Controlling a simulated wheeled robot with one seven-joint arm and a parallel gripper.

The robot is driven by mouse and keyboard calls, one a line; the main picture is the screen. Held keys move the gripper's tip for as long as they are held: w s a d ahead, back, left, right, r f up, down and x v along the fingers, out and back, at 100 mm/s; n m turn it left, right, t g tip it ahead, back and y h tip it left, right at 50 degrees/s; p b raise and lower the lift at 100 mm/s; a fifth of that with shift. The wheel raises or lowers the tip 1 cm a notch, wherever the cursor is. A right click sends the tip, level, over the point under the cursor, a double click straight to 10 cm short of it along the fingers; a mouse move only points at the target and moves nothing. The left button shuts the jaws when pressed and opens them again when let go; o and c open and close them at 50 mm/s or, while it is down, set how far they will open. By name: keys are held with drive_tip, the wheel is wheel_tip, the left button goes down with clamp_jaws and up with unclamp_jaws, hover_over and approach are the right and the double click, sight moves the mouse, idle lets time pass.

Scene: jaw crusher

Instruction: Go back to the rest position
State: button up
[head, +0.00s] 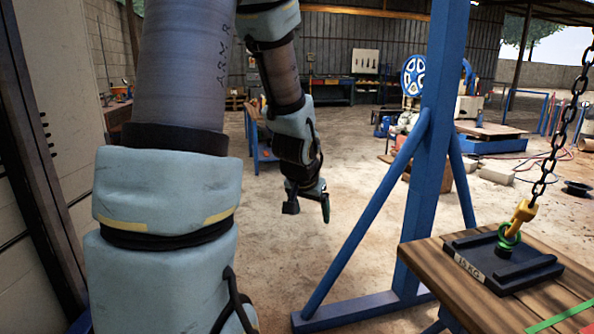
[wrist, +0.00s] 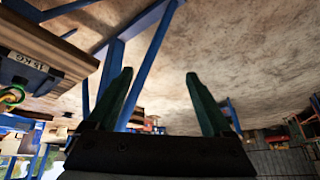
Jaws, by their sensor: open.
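My gripper (head: 308,205) hangs in the middle of the head view, in the air, to the left of the blue frame. It is open and empty. In the wrist view its two dark green fingers (wrist: 158,105) stand apart with nothing between them, and that view looks upside down. My arm fills the left of the head view.
A blue steel frame (head: 425,165) with slanted braces stands right of my gripper. A black 15 KG weight (head: 505,262) sits on a wooden table (head: 428,252), with a yellow hook and chain (head: 541,175) above. A grey wall (head: 40,200) is at left. Dirt floor (head: 345,190) lies open between.

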drive_tip(key=s+a+n+g+y, duration=0.2)
drive_tip(key=s+a+n+g, duration=0.2)
drive_tip(key=s+a, duration=0.75)
wheel_tip(320, 180, up, 17)
drive_tip(key=s+d+p, duration=0.1)
drive_tip(key=p, duration=1.6)
drive_tip(key=shift+s+d+r+p, duration=0.15)
drive_tip(key=shift+s+d+p, duration=0.1)
drive_tip(key=shift+s+p, duration=0.1)
